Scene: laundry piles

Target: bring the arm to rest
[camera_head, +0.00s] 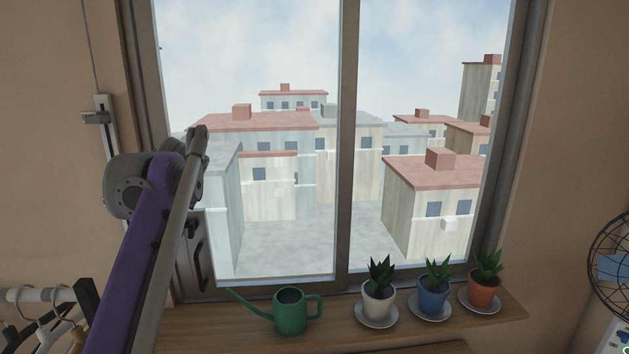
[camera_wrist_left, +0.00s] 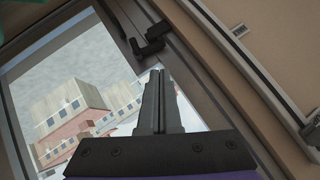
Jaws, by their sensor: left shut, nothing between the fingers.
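My left arm (camera_head: 150,245), with a purple link and grey joints, rises from the bottom left of the head view, in front of the window's left side. I cannot clearly make out its gripper there. In the left wrist view my left gripper (camera_wrist_left: 160,78) points up the picture, its dark fingers together with nothing between them. The window frame and glass lie beyond the fingertips. Any contact with the window cannot be told. My right arm and gripper are in neither view.
The window (camera_head: 345,150) has a dark handle (camera_wrist_left: 147,42) near my gripper. Its wooden sill (camera_head: 345,330) holds a green watering can (camera_head: 290,312) and potted plants (camera_head: 433,297). A hanging rail (camera_head: 35,295) stands lower left, a fan (camera_head: 612,265) at right.

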